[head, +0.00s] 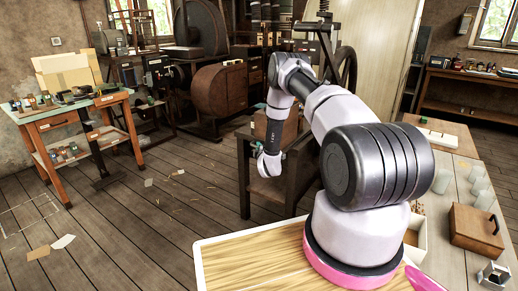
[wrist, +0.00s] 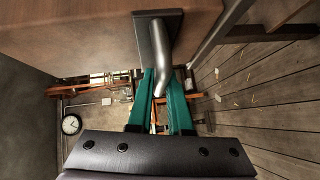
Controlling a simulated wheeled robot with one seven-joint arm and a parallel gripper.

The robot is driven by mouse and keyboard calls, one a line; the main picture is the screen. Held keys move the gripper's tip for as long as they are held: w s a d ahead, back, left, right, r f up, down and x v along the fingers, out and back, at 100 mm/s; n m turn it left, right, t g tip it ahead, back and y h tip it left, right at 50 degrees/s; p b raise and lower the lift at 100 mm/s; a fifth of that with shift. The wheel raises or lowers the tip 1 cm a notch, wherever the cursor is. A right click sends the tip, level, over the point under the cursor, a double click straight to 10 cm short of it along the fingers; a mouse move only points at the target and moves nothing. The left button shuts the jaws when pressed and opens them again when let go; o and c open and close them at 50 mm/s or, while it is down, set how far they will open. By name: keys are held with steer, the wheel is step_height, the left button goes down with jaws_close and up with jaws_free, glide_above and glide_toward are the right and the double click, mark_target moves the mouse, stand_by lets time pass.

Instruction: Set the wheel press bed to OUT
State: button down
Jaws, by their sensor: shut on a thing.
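The wheel press stands behind my arm in the head view; part of its dark handwheel (head: 348,68) and its vertical screw (head: 324,8) show. A brown wooden block, which looks like the press bed (head: 285,128), sits on a dark stand, partly hidden by my arm. In the wrist view the brown bed face (wrist: 80,30) fills the top left, with a bent metal handle (wrist: 166,50) on a dark plate. My gripper (wrist: 160,88), with teal fingers, is shut on the handle. In the head view my gripper (head: 267,163) is low at the bed's near left side.
The dark stand (head: 243,172) has legs close around my gripper. Open plank floor (head: 150,225) lies to the left. A workbench (head: 75,112) with small jars stands at the far left. A table (head: 462,195) with glasses and a wooden box (head: 476,228) is at the right.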

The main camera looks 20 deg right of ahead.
steer(key=c, duration=0.8)
jaws_free()
steer(key=shift+s+a, duration=0.2)
steer(key=shift+a, duration=0.15)
steer(key=shift+c, duration=0.2)
steer(key=shift+d, duration=0.1)
steer(key=v, duration=1)
steer(key=shift+s, duration=0.4)
